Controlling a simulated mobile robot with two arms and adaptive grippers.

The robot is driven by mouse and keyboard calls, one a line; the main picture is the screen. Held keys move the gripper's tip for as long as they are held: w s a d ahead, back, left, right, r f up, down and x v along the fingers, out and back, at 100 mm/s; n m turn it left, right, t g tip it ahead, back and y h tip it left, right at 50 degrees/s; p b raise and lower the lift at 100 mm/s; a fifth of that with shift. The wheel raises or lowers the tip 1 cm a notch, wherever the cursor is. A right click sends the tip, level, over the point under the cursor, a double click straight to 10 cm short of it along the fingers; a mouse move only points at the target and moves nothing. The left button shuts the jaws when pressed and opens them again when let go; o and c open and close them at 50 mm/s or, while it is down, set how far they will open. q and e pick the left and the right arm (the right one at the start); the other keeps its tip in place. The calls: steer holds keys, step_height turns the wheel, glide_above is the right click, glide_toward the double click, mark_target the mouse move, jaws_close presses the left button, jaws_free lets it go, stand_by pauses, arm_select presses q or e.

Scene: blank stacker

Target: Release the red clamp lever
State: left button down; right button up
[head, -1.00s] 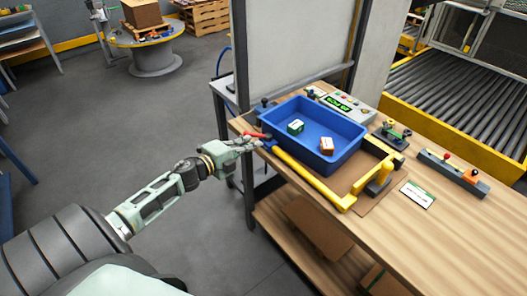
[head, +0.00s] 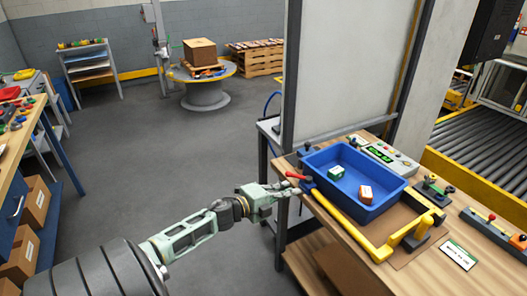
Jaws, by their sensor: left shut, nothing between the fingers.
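The red clamp lever (head: 296,175) sits at the left corner of the blue bin (head: 372,212), on a dark clamp by the end of a yellow bar (head: 345,222). The lever lies roughly level, its tip toward the left. My left gripper (head: 294,188) is shut and empty, just below and beside the lever in the picture. Whether its fingertips touch the lever is too small to tell. My right gripper is out of view.
The bin holds a green box (head: 336,172) and an orange-and-white box (head: 365,194). A control box (head: 389,157) with a green display stands behind it. A label card (head: 457,254) lies on the wooden table (head: 437,273). Open floor is on the left.

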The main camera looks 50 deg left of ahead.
arm_select(q)
steer(key=shift+a+b+v, duration=0.5)
steer(key=shift+b+v, duration=0.05)
steer(key=shift+v, duration=4.3)
steer(key=s+f+n+g+y, duration=0.2)
steer(key=s+f+n, duration=0.25)
steer(key=f, duration=0.65)
steer(key=s+f+n+g+y, duration=0.1)
steer(key=s+f+n+g, duration=0.3)
steer(key=f, duration=0.6)
steer(key=s+f+n+y, duration=0.2)
steer(key=s+f, duration=0.3)
steer(key=f, duration=0.6)
steer(key=s+d+f+n+g+h, duration=0.1)
steer(key=s+d+f+g, duration=0.3)
steer(key=s+d+f, duration=0.6)
steer(key=s+d+f+n+g+h, duration=0.1)
steer(key=s+d+f+n+g, duration=0.3)
steer(key=s+d+f, duration=0.6)
steer(key=s+d+g, duration=0.1)
steer(key=s+d, duration=0.3)
steer(key=s, duration=0.3)
steer(key=shift+d, duration=0.35)
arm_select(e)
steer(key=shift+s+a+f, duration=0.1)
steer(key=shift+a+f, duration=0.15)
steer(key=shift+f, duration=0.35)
